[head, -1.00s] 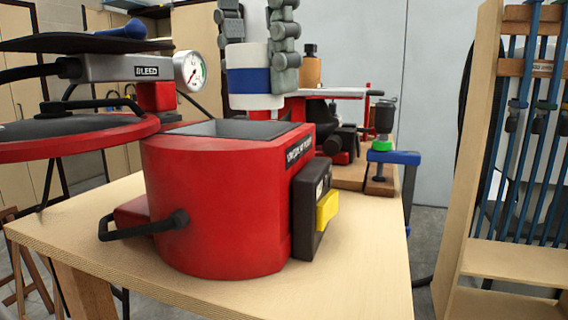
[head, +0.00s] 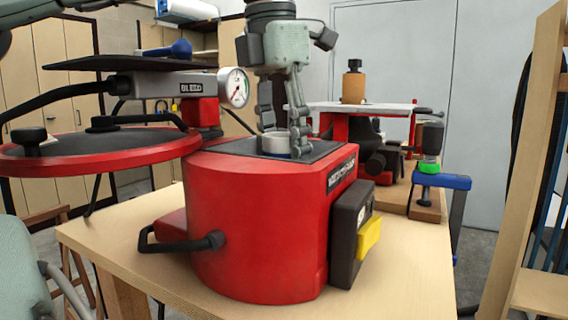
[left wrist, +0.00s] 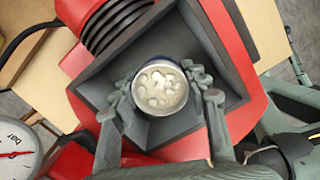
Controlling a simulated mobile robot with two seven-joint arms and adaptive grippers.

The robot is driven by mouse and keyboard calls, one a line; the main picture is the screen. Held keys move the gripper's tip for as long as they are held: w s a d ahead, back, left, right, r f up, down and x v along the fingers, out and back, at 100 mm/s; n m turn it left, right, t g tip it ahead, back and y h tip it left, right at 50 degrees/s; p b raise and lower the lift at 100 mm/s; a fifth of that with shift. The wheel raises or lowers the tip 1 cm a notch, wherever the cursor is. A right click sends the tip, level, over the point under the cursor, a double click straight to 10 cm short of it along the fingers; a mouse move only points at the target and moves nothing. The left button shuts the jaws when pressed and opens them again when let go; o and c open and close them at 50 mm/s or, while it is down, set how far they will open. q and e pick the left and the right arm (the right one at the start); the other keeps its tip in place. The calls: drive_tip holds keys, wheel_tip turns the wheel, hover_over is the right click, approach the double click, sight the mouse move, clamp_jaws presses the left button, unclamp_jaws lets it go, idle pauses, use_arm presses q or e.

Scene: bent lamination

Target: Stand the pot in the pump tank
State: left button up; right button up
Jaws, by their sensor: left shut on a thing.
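The pot (head: 276,144) is white with a blue band. In the head view its top shows above the opening of the red pump tank (head: 250,225), and its lower part is hidden inside. My left gripper (head: 284,138) comes down from above and is shut on the pot. In the left wrist view the pot (left wrist: 160,88) holds pale, frothy contents and sits between the fingers (left wrist: 160,105), inside the tank's grey walls (left wrist: 215,45). Whether the pot's base touches the tank floor is hidden. My right gripper is not in view.
A red round lid (head: 85,155) and a grey arm with a pressure gauge (head: 234,87) are at the left. A black box with a yellow part (head: 368,238) is on the tank's right side. A blue clamp (head: 440,181) is further right. The wooden tabletop (head: 415,265) is clear at front right.

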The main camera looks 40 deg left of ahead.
sight(275, 136)
use_arm(q)
drive_tip(key=shift+f, duration=1.5)
drive_tip(key=shift+f, duration=0.1)
drive_tip(key=o, duration=1.2)
drive_tip(key=r, duration=0.4)
drive_tip(key=s+r, duration=0.1)
drive_tip(key=r, duration=0.7)
drive_tip(key=shift+s+a+r, duration=0.1)
drive_tip(key=shift+s+r, duration=0.05)
drive_tip(key=shift+s, duration=0.05)
